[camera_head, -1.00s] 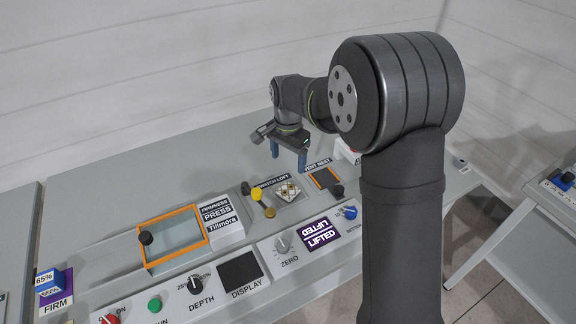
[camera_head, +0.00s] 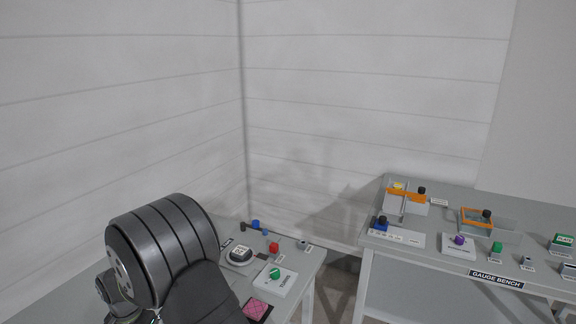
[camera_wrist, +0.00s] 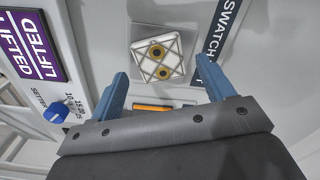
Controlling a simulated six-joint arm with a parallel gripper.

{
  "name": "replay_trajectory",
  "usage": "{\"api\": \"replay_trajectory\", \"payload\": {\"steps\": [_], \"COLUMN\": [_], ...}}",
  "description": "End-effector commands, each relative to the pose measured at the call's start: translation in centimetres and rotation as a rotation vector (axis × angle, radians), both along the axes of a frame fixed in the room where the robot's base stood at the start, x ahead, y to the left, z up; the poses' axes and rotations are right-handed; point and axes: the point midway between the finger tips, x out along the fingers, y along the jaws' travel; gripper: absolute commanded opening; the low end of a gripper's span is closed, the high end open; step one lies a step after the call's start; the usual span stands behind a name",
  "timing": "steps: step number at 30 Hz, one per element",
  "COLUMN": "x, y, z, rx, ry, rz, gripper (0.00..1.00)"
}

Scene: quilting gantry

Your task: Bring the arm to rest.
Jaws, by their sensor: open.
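My gripper (camera_wrist: 165,92) shows in the wrist view with its two blue fingers spread apart and nothing between them. Beyond the fingertips lies a white patterned square with two yellow-brown rings (camera_wrist: 157,55), on the grey panel. The gripper is above the panel and appears apart from the square. In the head view only my arm's dark upper joint shows at the lower left; the gripper is out of that view.
In the wrist view a purple LIFTED sign (camera_wrist: 32,45) and a blue knob (camera_wrist: 57,112) lie to the left, and a SWATCH label (camera_wrist: 222,35) to the right. In the head view the gauge bench (camera_head: 400,262) stands right, beyond a gap from the nearer table.

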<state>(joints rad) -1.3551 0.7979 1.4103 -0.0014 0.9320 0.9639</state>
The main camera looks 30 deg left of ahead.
Motion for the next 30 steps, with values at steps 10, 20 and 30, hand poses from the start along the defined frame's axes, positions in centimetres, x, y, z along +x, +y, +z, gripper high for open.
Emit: {"api": "replay_trajectory", "payload": {"steps": [10, 20, 30], "x": [0.0, 0.0, 0.0], "y": [0.0, 0.0, -0.1], "z": [0.8, 1.9, 0.8], "rx": [0.002, 0.0, -0.004], "ry": [0.0, 0.0, 0.001], "rz": [0.0, 0.0, 0.0], "gripper": [0.75, 0.75, 0.75]}}
